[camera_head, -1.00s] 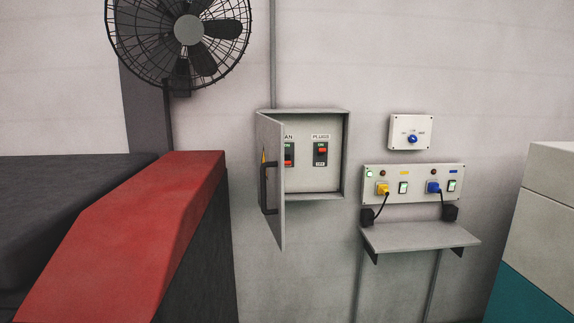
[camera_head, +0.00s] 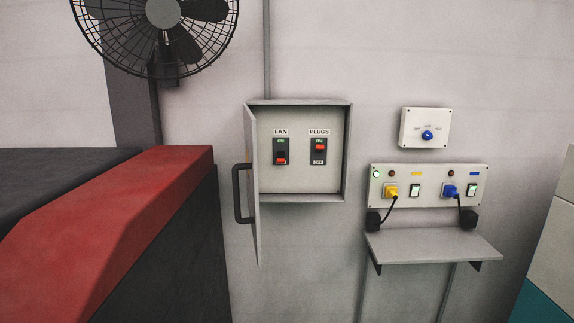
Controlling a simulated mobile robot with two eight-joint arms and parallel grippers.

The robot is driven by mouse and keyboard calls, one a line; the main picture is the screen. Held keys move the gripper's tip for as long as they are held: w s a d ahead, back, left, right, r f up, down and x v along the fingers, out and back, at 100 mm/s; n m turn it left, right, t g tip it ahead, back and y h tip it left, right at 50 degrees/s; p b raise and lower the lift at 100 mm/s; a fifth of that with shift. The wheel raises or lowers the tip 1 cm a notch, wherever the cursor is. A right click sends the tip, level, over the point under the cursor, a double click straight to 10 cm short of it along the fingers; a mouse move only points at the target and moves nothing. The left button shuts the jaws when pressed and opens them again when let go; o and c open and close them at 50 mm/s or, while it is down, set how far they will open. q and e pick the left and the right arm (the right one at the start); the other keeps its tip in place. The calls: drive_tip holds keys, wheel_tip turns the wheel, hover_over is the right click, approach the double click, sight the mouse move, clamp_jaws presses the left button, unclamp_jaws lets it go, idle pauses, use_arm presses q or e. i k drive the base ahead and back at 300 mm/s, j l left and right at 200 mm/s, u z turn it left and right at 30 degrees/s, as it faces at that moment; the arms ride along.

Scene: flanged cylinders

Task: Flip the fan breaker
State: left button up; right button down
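The fan breaker (camera_head: 281,152) is a dark switch under a FAN label inside the grey wall box, at the left. Its red toggle sits low, below the green ON mark. The plugs breaker (camera_head: 319,151) is to its right, with its red toggle high and OFF showing below. The breaker box door (camera_head: 252,190) is swung open on the left side, with a dark handle (camera_head: 241,193). The wall fan (camera_head: 163,30) is at the upper left, partly cut off by the frame. Neither of my grippers is in view.
A red and black block (camera_head: 110,220) fills the lower left, close to the door handle. Right of the box are a dial plate (camera_head: 426,130), a socket panel (camera_head: 429,187) with yellow and blue plugs, and a grey shelf (camera_head: 434,247). A pale and teal cabinet stands far right.

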sight(281, 155)
drive_tip(key=i+l+u, duration=0.3)
drive_tip(key=i+l, duration=0.6)
drive_tip(key=i+j+u, duration=0.1)
drive_tip(key=i+j, duration=0.45)
drive_tip(key=i, duration=0.25)
drive_tip(key=u, duration=0.05)
